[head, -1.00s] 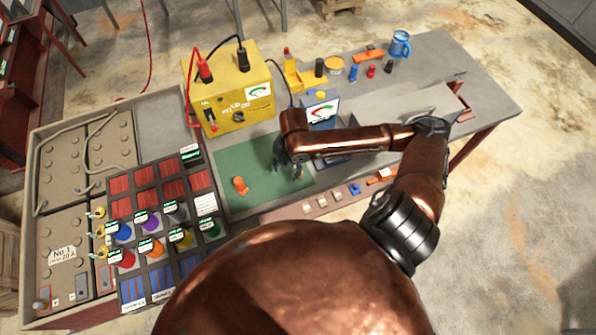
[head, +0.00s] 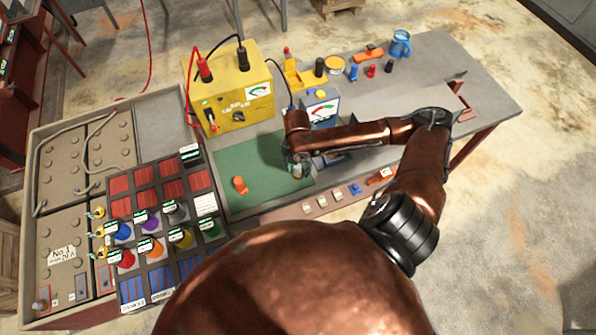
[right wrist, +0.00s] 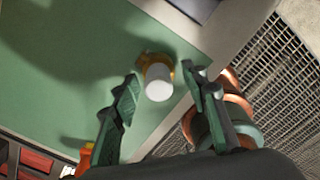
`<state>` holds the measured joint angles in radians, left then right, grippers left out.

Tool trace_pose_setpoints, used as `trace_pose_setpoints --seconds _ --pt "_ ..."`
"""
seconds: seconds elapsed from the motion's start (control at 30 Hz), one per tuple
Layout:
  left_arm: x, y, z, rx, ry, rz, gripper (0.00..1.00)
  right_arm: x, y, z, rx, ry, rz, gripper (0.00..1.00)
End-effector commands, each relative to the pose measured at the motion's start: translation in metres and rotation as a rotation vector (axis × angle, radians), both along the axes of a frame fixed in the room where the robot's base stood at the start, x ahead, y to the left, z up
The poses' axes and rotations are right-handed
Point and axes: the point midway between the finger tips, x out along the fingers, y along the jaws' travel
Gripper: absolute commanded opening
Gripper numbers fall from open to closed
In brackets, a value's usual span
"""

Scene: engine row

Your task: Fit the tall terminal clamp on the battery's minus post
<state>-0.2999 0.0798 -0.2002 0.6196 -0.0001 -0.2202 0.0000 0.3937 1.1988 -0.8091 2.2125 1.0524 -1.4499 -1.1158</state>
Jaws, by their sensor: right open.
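A short upright piece with a pale round top and a brass-coloured base, possibly the tall clamp, stands on the green mat in the right wrist view (right wrist: 158,80). It shows small beside my gripper in the head view (head: 297,171). My right gripper (right wrist: 160,95) is open, its two green-lit fingers either side of the piece and apart from it; in the head view it points down over the mat's right end (head: 296,160). The grey battery (head: 62,250) with the "No 1" label is at the far left; I cannot tell which post is minus. My left gripper is not in view.
An orange piece (head: 239,186) stands on the green mat (head: 250,160). A rack of coloured knobs (head: 180,290) lies between mat and battery. A yellow meter box (head: 230,95) with red and black leads and a blue-grey meter (head: 322,108) stand behind. The mat's middle is clear.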

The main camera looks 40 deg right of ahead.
Motion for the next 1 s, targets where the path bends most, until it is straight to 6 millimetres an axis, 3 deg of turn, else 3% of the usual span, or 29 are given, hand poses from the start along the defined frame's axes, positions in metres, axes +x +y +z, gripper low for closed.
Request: trace_pose_setpoints --seconds 0.2,0.8,1.0 --pt "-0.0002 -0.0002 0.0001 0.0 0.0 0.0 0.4 0.0005 -0.0001 -0.0004 0.0 -0.001 0.0 0.41" --pt "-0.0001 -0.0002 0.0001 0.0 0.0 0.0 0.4 0.0006 0.0001 -0.0001 0.0 -0.001 0.0 0.0" --pt "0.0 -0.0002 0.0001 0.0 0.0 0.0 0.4 0.0009 0.0001 0.0002 0.0 -0.002 0.0 0.0"
